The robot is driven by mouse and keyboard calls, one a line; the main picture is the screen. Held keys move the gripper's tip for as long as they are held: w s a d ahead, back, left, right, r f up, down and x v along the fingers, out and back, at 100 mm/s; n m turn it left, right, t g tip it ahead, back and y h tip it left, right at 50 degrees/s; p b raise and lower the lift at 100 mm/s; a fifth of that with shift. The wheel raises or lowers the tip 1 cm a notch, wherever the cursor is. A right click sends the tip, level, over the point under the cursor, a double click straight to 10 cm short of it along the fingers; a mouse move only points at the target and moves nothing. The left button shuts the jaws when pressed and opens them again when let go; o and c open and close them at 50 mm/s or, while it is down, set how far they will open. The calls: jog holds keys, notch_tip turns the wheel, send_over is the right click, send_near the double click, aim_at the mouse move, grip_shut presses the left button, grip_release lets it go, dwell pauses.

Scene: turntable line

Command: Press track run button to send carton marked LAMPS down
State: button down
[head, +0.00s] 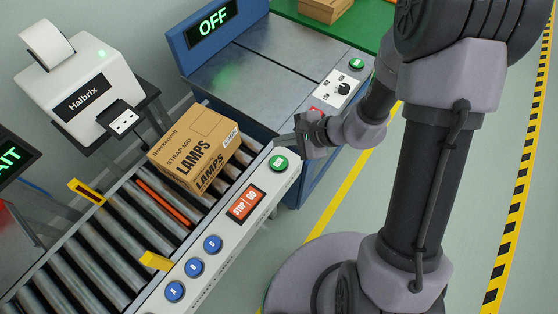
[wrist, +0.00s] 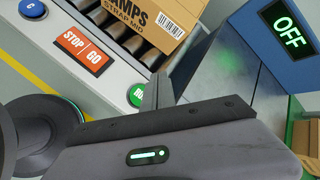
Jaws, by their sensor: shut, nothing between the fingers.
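The carton marked LAMPS (head: 196,145) sits on the roller track at its upper end, beside the blue machine; its lower edge also shows in the wrist view (wrist: 150,22). A green button (head: 279,163) is on the grey side rail near the carton, and in the wrist view (wrist: 138,95) it lies just left of my fingers. My gripper (head: 280,140) is shut and empty, its fingertips close above and beside the green button. I cannot tell whether they touch it. The button's label is partly hidden in the wrist view.
An orange STOP/GO panel (head: 244,204) and blue buttons (head: 194,267) line the same rail. The machine's display (head: 214,29) reads OFF, with a knob (head: 343,88) on its panel. A Halbrix printer (head: 82,92) stands behind the track. Yellow stops (head: 155,261) edge the rollers.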

aim_at(281, 163)
notch_tip(281, 163, down, 8)
jog(key=b, duration=0.5)
jog(key=shift+b, duration=0.4)
jog(key=shift+f, duration=0.2)
jog(key=shift+f+b, duration=0.15)
jog(key=shift+b, duration=0.25)
dwell(0.9)
jog(key=shift+f+b, duration=0.3)
jog(key=shift+b, duration=0.2)
jog(key=shift+f+b, duration=0.4)
jog(key=shift+f, duration=0.05)
dwell(0.4)
dwell(0.4)
jog(key=shift+r+p, duration=0.5)
jog(key=shift+r, duration=0.4)
